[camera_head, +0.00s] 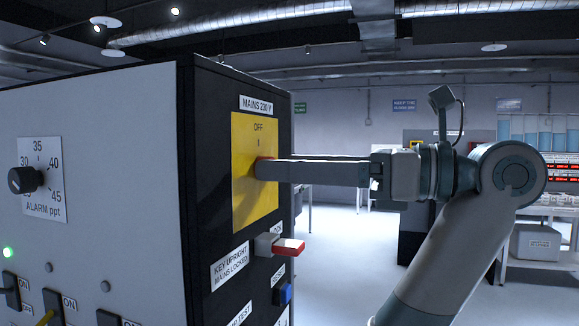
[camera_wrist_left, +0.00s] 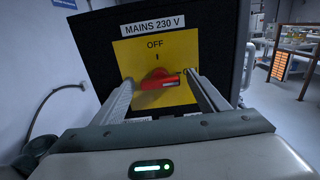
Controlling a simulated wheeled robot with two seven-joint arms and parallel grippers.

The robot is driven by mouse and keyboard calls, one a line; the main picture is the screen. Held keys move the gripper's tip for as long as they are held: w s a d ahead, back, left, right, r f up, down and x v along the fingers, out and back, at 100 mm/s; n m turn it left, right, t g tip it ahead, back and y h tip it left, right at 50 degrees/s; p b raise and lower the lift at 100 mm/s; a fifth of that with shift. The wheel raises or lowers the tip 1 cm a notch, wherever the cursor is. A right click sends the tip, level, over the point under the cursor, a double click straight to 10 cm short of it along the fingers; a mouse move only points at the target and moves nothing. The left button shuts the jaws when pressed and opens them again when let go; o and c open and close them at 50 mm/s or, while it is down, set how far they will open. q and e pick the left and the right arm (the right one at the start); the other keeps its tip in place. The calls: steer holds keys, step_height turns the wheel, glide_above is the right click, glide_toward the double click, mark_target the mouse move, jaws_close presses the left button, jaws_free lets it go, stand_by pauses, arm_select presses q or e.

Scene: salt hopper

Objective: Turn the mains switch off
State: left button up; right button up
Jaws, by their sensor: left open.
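The mains switch is a red rotary handle (camera_wrist_left: 158,81) on a yellow plate (camera_wrist_left: 145,54) under a "MAINS 230 V" label. In the left wrist view the handle lies roughly level; "OFF" is above it and a partly hidden "ON" is to its right. My left gripper (camera_wrist_left: 164,90) is open, with one finger on each side of the handle. I cannot tell whether either finger touches it. In the head view my left gripper (camera_head: 262,170) reaches the yellow plate (camera_head: 243,198) and hides most of the red handle (camera_head: 264,159). My right gripper is not in view.
Below the plate, a red-tipped key switch (camera_head: 287,247) and a blue button (camera_head: 284,293) stick out from the dark cabinet side. The pale front panel has an alarm knob (camera_head: 25,180) and toggles. The bright floor (camera_head: 345,255) is open to the right of the cabinet.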

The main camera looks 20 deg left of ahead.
arm_select(q)
steer(key=c, duration=1.1)
steer(key=shift+o, duration=0.2)
